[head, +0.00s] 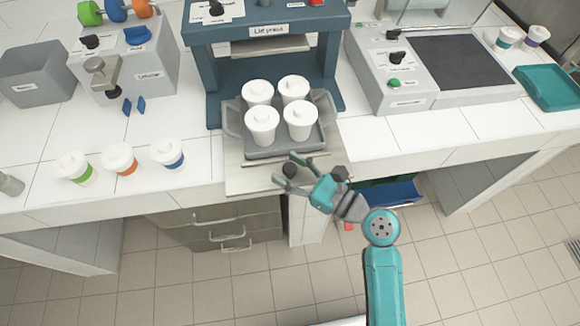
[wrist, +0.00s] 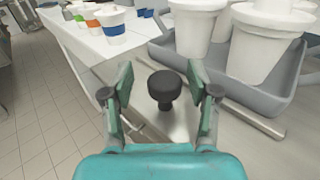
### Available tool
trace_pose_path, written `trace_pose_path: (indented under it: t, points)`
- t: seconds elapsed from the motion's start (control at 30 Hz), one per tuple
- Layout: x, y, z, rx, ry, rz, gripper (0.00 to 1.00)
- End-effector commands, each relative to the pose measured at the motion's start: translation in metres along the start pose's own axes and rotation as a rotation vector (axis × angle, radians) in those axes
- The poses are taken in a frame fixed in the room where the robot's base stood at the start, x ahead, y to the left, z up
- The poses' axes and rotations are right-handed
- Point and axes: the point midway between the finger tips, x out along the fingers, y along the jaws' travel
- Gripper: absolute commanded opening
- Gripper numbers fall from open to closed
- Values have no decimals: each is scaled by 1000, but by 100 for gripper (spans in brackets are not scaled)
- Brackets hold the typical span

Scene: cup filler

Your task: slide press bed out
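The lid press (head: 268,35) stands at the back of the counter. Its pale press bed (head: 245,182) extends out in front of it, to the counter's front edge. A grey tray (head: 285,148) with several white lidded cups (head: 262,122) sits on the bed. A dark round knob (head: 290,170) stands near the bed's front; it also shows in the wrist view (wrist: 164,87). My gripper (head: 287,172) is open at the front of the bed. In the wrist view its fingers (wrist: 163,88) stand on either side of the knob, with visible gaps on both sides.
Cups with green, orange and blue bands (head: 120,160) stand on the counter to the left. A machine with a dark plate (head: 462,62) and a teal tray (head: 550,88) are to the right. Drawers (head: 230,225) are below the counter.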

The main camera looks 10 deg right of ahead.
Motion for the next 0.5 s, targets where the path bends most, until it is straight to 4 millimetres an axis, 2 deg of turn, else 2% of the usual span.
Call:
trace_pose_path:
  t: [0.27, 0.37, 0.5]
  points:
    - [-1, -1, 0, -1, -1, -2, 59]
    - [-6, -2, 0, -1, 0, -5, 59]
    - [-23, -2, 0, 0, 0, -6, 59]
